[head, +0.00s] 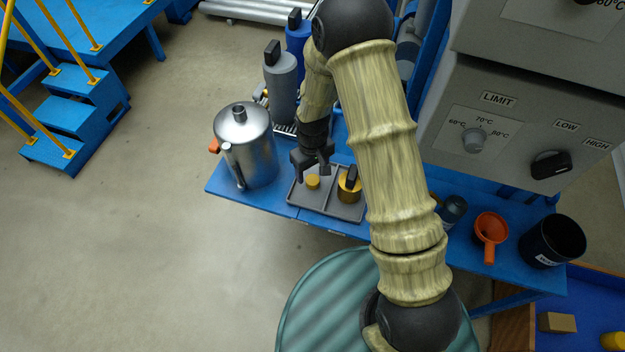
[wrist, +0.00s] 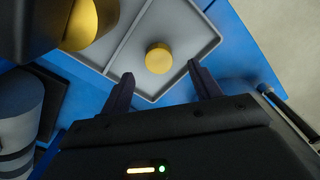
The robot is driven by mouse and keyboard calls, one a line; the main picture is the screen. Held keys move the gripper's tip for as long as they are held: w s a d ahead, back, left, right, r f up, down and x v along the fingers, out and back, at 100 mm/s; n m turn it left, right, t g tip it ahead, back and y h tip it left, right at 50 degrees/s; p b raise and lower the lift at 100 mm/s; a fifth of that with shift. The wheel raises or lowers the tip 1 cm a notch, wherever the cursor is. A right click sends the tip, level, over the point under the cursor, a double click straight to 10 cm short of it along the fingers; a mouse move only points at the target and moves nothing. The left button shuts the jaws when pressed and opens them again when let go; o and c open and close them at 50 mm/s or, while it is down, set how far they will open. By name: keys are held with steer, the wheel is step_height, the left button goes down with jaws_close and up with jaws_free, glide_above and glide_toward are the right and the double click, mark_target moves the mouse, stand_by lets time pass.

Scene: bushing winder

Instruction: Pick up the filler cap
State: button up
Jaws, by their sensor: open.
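A small round yellow cap (head: 313,181), which I take to be the filler cap, lies in the left compartment of a grey divided tray (head: 328,210) on the blue bench. My gripper (head: 313,174) is above the tray's left part, close to the cap. In the wrist view the cap (wrist: 158,58) lies a little beyond the fingertips, between their lines. My gripper (wrist: 160,76) is open, with nothing between its fingers. I cannot tell the exact height of the fingers over the cap.
A larger yellow piece with a black handle (head: 349,187) stands in the tray's right compartment. A metal can (head: 250,150) stands left of the tray, and a grey bottle (head: 280,85) behind. An orange funnel (head: 490,232) and black cup (head: 553,241) are at right.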

mark_target(313, 179)
step_height(313, 179, down, 5)
steer(key=shift+w+f, duration=0.1)
steer(key=shift+w, duration=0.05)
steer(key=shift+d, duration=0.1)
stand_by(0.4)
steer(key=c, duration=1.1)
steer(key=shift+r, duration=0.2)
step_height(313, 179, up, 10)
steer(key=shift+f+p, duration=0.1)
steer(key=shift+p, duration=0.2)
steer(key=shift+d+f, duration=0.1)
